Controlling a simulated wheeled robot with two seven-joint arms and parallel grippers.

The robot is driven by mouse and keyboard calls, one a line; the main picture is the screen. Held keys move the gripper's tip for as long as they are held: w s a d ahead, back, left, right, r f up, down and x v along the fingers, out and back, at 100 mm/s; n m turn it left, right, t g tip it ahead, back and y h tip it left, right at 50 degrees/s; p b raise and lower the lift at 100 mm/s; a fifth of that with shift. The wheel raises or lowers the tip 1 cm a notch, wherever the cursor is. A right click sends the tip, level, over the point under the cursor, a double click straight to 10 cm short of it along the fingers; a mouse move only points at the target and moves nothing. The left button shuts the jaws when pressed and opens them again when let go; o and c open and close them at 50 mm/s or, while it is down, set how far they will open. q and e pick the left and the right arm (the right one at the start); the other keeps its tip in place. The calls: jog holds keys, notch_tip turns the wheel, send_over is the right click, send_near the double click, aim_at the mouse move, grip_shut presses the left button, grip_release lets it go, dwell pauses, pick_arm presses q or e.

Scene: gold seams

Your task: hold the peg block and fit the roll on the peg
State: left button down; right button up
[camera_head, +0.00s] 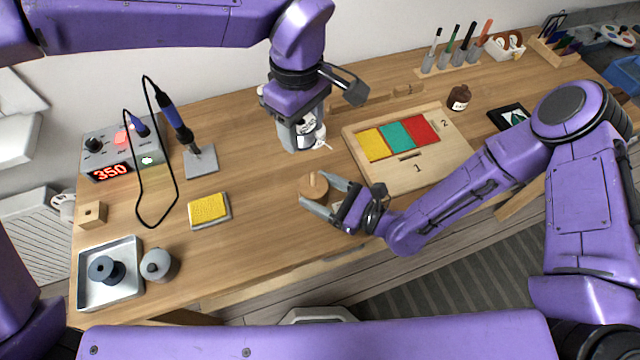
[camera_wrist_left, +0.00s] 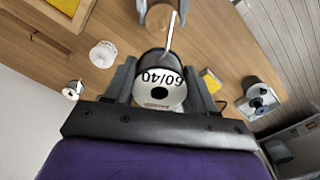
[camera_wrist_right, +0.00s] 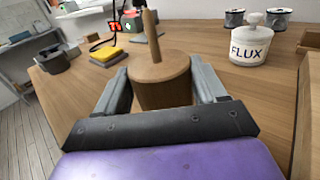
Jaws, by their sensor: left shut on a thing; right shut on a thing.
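The peg block is a round wooden block (camera_head: 313,189) with an upright peg. My right gripper (camera_head: 329,194) is shut around its sides. In the right wrist view the block (camera_wrist_right: 160,82) sits between the fingers, with its bare peg (camera_wrist_right: 151,37) pointing up. My left gripper (camera_head: 307,138) points down above the table, behind the block in the head view. It is shut on the roll, a white-faced spool marked 60/40 (camera_wrist_left: 158,88). In the left wrist view the block (camera_wrist_left: 159,17) lies beyond the roll and apart from it. A thin pale strip crosses the roll's upper edge.
A white FLUX jar (camera_wrist_right: 250,45) stands near the block. A wooden board with coloured tiles (camera_head: 428,176) lies to the right. A yellow sponge (camera_head: 209,209), soldering iron stand (camera_head: 200,163) and metal tray (camera_head: 82,295) are left. The table between sponge and block is clear.

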aim_at(313, 174)
pick_arm(q)
jog(key=f+m, duration=0.1)
jog(key=s+d+f+m, duration=0.1)
jog(key=m, duration=0.1)
jog(key=f+m, duration=0.1)
jog(key=f, duration=0.1)
jog(key=shift+s+d+f+m, duration=0.1)
jog(key=shift+s+d+m, duration=0.2)
jog(key=shift+m, duration=0.1)
jog(key=shift+f, duration=2.05)
jog(key=shift+f, duration=2.7)
dwell(0.3)
grip_release()
jog(key=shift+r, duration=3.5)
